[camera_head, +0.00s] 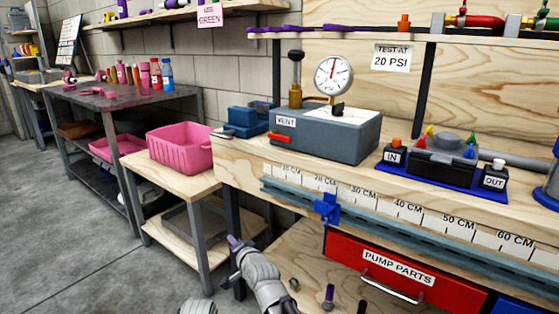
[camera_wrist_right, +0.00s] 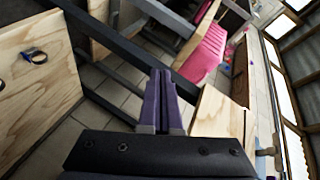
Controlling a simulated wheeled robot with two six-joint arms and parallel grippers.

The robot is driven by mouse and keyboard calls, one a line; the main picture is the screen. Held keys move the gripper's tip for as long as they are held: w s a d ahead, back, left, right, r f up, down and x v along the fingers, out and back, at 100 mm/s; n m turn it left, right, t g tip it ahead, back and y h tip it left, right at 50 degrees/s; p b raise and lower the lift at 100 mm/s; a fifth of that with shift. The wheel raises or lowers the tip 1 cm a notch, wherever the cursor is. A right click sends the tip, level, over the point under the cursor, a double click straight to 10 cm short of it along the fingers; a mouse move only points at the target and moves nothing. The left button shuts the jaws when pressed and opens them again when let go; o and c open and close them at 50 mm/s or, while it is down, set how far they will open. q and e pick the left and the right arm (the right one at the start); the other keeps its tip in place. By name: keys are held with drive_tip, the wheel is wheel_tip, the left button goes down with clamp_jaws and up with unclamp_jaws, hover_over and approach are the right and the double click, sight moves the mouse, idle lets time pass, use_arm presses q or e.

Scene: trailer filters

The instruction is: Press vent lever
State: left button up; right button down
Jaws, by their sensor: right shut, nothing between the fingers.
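The red vent lever (camera_head: 281,138) sticks out low on the front of the grey test box (camera_head: 335,142), under a white VENT label (camera_head: 286,122). A round pressure gauge (camera_head: 333,75) stands on top of the box. My right gripper (camera_head: 234,241) is below and to the left of the lever, in front of the bench and well apart from it. Its purple fingers (camera_wrist_right: 162,100) are shut together and empty in the right wrist view. The lever cannot be made out in the wrist view. My left gripper is not in view.
A blue clamp (camera_head: 327,208) sits on the rail along the bench front. A red PUMP PARTS drawer (camera_head: 390,272) is below it. A pink bin (camera_head: 180,147) stands on the lower table at left. The black IN/OUT fixture (camera_head: 444,163) is right of the box.

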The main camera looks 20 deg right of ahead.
wheel_tip(320, 180, up, 14)
drive_tip(key=w+d+m+t+h, duration=0.1)
drive_tip(key=m+t+h, duration=0.3)
drive_tip(key=m+t, duration=0.55)
drive_tip(key=m+g+h, duration=0.6)
drive_tip(key=m+h, duration=1.3)
drive_tip(key=m, duration=0.6)
approach(281, 154)
drive_tip(key=a, duration=0.2)
drive_tip(key=shift+s+d+r+m+g+h, duration=0.2)
drive_tip(key=shift+s+m+g+h, duration=0.2)
drive_tip(key=shift+s+m, duration=0.1)
drive_tip(key=shift+s+d+r+m+g+h, duration=0.2)
drive_tip(key=shift+s+m+g+h, duration=0.2)
drive_tip(key=shift+s, duration=0.1)
drive_tip(key=p+x, duration=0.6)
drive_tip(key=x, duration=0.3)
drive_tip(key=shift+a+r, duration=0.1)
drive_tip(key=shift+a, duration=0.05)
drive_tip(key=shift+w+d+r+p, duration=0.3)
drive_tip(key=shift+d+p, duration=0.1)
drive_tip(key=shift+p, duration=0.15)
drive_tip(key=shift+s+n+t, duration=0.15)
drive_tip(key=shift+n+t, duration=0.1)
drive_tip(key=shift+n, duration=0.2)
